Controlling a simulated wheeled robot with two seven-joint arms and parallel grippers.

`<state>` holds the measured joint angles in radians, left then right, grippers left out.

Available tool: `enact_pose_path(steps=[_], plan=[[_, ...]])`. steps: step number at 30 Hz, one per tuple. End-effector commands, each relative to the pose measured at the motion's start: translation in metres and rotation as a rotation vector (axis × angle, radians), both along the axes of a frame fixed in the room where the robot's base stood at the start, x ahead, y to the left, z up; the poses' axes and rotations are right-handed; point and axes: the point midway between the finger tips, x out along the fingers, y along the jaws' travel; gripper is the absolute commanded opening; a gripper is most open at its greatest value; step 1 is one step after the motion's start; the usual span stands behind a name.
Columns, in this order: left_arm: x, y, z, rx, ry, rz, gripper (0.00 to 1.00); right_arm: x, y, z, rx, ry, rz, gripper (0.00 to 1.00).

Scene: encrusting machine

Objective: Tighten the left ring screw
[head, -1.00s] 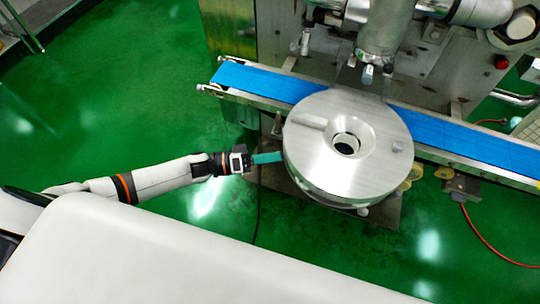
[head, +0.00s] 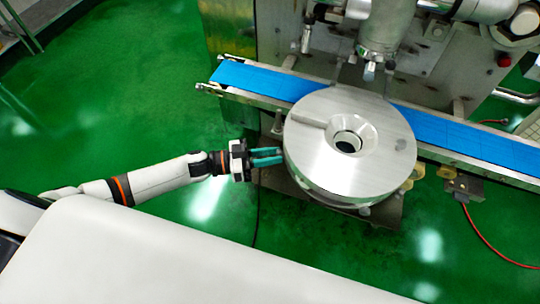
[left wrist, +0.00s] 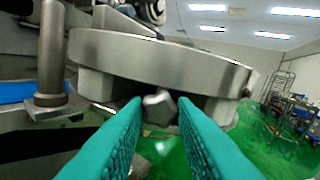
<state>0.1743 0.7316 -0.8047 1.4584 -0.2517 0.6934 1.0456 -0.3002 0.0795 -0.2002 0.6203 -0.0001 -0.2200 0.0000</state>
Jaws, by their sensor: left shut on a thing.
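The metal ring (head: 310,165) is a thick round disc with a central hole, on the machine in the head view. It also shows edge-on in the left wrist view (left wrist: 165,62). The left ring screw (left wrist: 159,107) has a pale, faceted head under the ring's rim and sits between my fingertips. My left gripper (head: 283,156) reaches the ring's left side, with its teal fingers pointing right. In the left wrist view, its fingers (left wrist: 160,104) are shut on the screw head. In the head view the screw is hidden by the rim and fingertips.
A blue conveyor belt (head: 270,82) runs behind the ring on both sides. A metal nozzle (head: 378,45) hangs behind the ring. A metal post (left wrist: 50,50) stands left of my fingers in the wrist view. The green floor (head: 120,110) around my left arm is clear.

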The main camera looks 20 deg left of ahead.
Motion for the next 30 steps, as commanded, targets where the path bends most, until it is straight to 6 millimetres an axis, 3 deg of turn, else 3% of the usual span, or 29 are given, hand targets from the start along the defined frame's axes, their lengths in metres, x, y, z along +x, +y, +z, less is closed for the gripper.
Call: enact_pose_path(steps=[30], plan=[[0.0,0.0,-0.002,0.454,-0.853,0.0,0.01,0.0,0.0,-0.039,0.0,0.0,0.0,0.36]])
